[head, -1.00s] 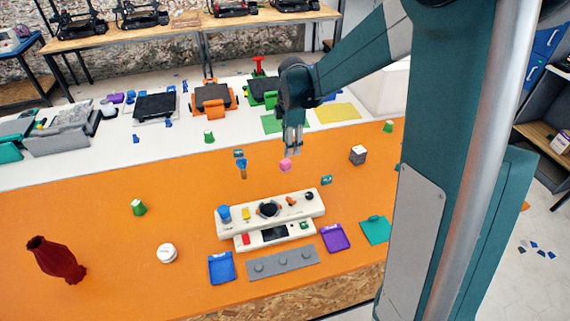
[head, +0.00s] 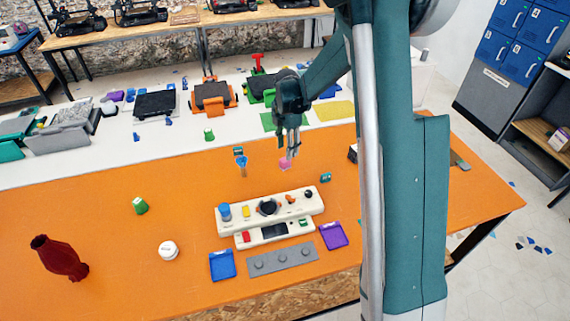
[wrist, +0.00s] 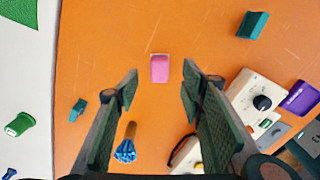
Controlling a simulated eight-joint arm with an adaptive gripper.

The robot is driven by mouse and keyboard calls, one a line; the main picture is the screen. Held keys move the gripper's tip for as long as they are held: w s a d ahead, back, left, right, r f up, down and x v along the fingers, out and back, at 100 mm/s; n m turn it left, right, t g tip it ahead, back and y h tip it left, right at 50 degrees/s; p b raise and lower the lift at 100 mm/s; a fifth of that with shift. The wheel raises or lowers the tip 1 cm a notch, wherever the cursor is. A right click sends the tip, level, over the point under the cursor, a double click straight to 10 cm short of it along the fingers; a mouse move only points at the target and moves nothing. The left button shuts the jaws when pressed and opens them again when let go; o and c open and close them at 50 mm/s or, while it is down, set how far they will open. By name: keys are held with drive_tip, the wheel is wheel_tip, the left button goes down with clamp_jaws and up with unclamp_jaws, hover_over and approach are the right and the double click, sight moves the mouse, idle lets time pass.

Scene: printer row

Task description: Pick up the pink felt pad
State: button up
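The pink felt pad (head: 285,163) lies on the orange table, behind the cream control panel in the head view. In the wrist view the pink pad (wrist: 159,68) is a small block lying just beyond and between my fingertips. My gripper (head: 291,150) hangs above and close to the pad in the head view, partly overlapping it. In the wrist view my gripper (wrist: 160,82) has its two fingers wide apart with nothing between them.
A teal block (wrist: 252,25) lies to the right. The cream control panel (head: 270,210) stands in front, with blue (head: 222,266) and purple (head: 333,236) trays nearby. Open orange table surrounds the pad.

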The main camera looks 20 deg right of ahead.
sight(285, 163)
drive_tip(key=shift+f, duration=0.1)
drive_tip(key=shift+f, duration=1.2)
drive_tip(key=shift+f, duration=0.1)
drive_tip(key=shift+w+f+b, duration=0.1)
drive_tip(key=shift+f+b, duration=0.5)
drive_tip(key=shift+f, duration=1.9)
drive_tip(key=shift+c, duration=0.7)
drive_tip(key=c, duration=0.9)
